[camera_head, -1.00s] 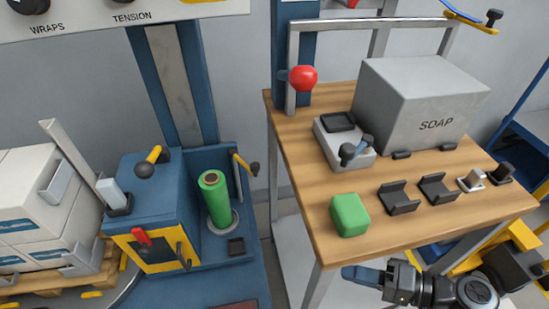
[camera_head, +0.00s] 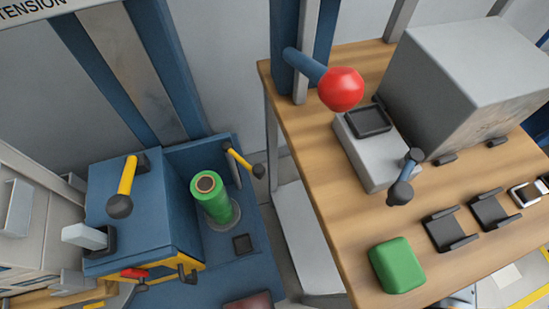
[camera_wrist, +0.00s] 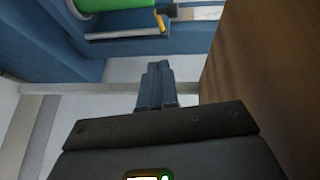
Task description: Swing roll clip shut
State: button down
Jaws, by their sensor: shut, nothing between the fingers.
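The green roll (camera_head: 211,197) stands upright on a round plate in the blue machine. The roll clip (camera_head: 243,162), a yellow arm with a black knob, sits at the top of a post right of the roll. Its knob end points right, away from the roll, and the arm is apart from it. In the wrist view the green roll (camera_wrist: 125,5) and the yellow clip (camera_wrist: 160,20) show at the top, partly cut off. My gripper (camera_wrist: 156,68) has its blue fingers together and empty, pointing towards the machine and well short of the clip. The head view does not show its fingers.
The wooden table (camera_head: 300,120) stands right of the machine, and its side fills the right of the wrist view. It holds a red knob lever (camera_head: 341,89), a grey box (camera_head: 465,80) and a green block (camera_head: 397,266). Another yellow lever (camera_head: 125,180) stands on the machine.

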jog(key=shift+a, duration=0.15)
jog(key=s+p+x, duration=0.1)
jog(key=s+x, duration=0.1)
jog(key=x, duration=1)
jog(key=shift+s+a, duration=0.2)
jog(key=shift+a, duration=0.35)
jog(key=shift+f, duration=0.1)
jog(key=shift+s+a, duration=0.1)
jog(key=shift+a, duration=0.05)
